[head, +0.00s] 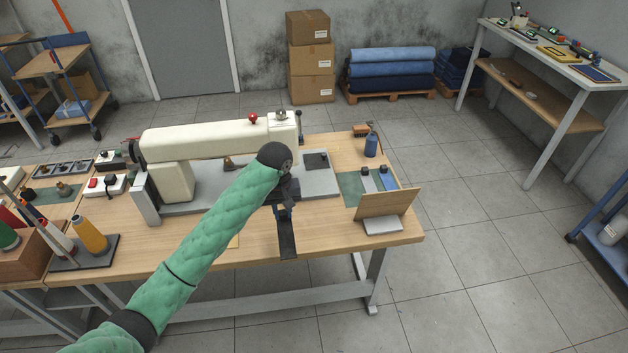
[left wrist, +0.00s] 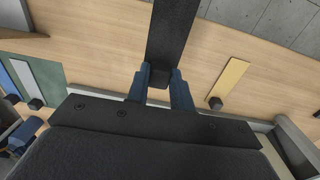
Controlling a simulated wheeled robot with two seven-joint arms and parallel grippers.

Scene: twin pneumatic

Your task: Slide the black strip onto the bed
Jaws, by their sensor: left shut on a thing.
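The black strip (head: 287,240) lies with its near end at the wooden table's front edge, in front of the sewing machine. The bed (head: 322,184) is the flat grey plate under the cream machine arm. My left gripper (head: 285,211) is at the strip's far end, close to the bed's front edge. In the left wrist view, its blue fingers (left wrist: 160,84) are shut on the black block at the end of the strip (left wrist: 172,30). My arm hides part of the bed, and contact between strip and bed cannot be told. My right gripper is out of view.
The cream sewing machine (head: 205,143) overhangs the bed. A yellow strip (left wrist: 231,78) lies on the table beside the black one. A tilted wooden board (head: 386,204) stands at the right, near a green mat (head: 349,187) with other strips. Thread cones (head: 91,235) stand left.

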